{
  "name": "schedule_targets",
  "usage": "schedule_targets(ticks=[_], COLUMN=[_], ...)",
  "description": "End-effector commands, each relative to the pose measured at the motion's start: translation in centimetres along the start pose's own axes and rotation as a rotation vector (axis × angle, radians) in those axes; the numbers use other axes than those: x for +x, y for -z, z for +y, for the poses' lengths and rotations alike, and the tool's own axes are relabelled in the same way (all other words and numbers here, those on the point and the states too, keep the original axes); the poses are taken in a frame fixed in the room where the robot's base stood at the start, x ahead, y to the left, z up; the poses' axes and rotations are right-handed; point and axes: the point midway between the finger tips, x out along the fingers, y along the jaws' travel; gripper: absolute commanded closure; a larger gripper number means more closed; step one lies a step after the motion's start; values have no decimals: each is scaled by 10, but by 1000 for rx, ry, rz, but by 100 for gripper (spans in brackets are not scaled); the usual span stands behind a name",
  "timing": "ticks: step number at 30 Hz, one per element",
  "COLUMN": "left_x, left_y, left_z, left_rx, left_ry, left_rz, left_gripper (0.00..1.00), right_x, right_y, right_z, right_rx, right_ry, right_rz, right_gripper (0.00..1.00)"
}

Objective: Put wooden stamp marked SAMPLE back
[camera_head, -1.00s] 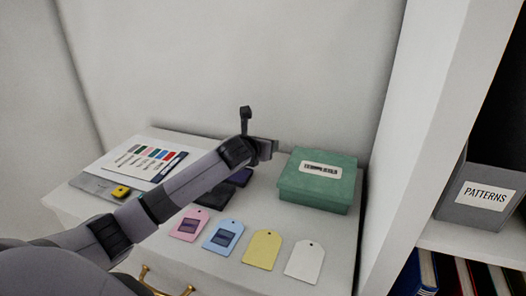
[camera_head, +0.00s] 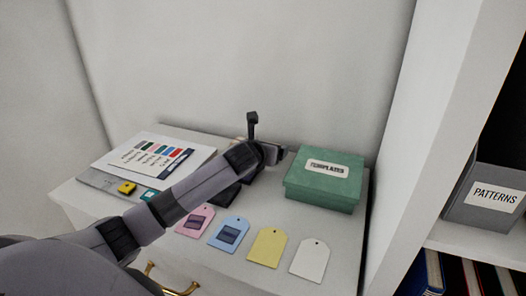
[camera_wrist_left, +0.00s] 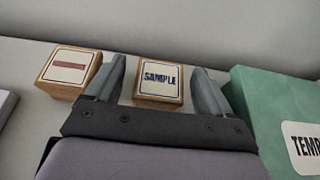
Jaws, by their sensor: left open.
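The wooden stamp marked SAMPLE (camera_wrist_left: 158,79) is a light wood block with a white, blue-bordered label on top. In the left wrist view it stands on the cabinet top between the fingers of my left gripper (camera_wrist_left: 159,67). The gripper is open, with a gap on each side of the stamp. In the head view my left gripper (camera_head: 283,153) is at the back of the cabinet top, just left of the green box, and the SAMPLE stamp is hidden behind it. My right gripper is out of view.
A second wooden stamp with a red bar (camera_wrist_left: 68,70) stands close left of the left finger. The green TEMPLATES box (camera_head: 322,191) is close on the right. Dark pads (camera_head: 224,193) lie partly under my arm; several paper tags (camera_head: 267,246) lie in front. The wall is behind.

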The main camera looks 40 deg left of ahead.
Motion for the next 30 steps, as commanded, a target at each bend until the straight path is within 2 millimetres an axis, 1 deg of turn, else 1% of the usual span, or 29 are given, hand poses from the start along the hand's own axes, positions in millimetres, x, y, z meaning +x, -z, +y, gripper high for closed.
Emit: schedule_targets(ticks=[5, 21, 24, 30], left_x=[-17, -94, -105, -116], left_y=[0, 1, 1, 1], left_z=[1, 0, 0, 0], left_rx=[4, 4, 3, 1], left_ry=[0, -1, -1, -1], left_rz=[0, 1, 1, 2], left_gripper=[18, 18, 18, 18], right_x=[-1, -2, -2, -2], right_y=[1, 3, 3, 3], right_z=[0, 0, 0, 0], right_rx=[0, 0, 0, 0], right_ry=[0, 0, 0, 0], right_rz=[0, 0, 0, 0], right_gripper=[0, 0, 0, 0])
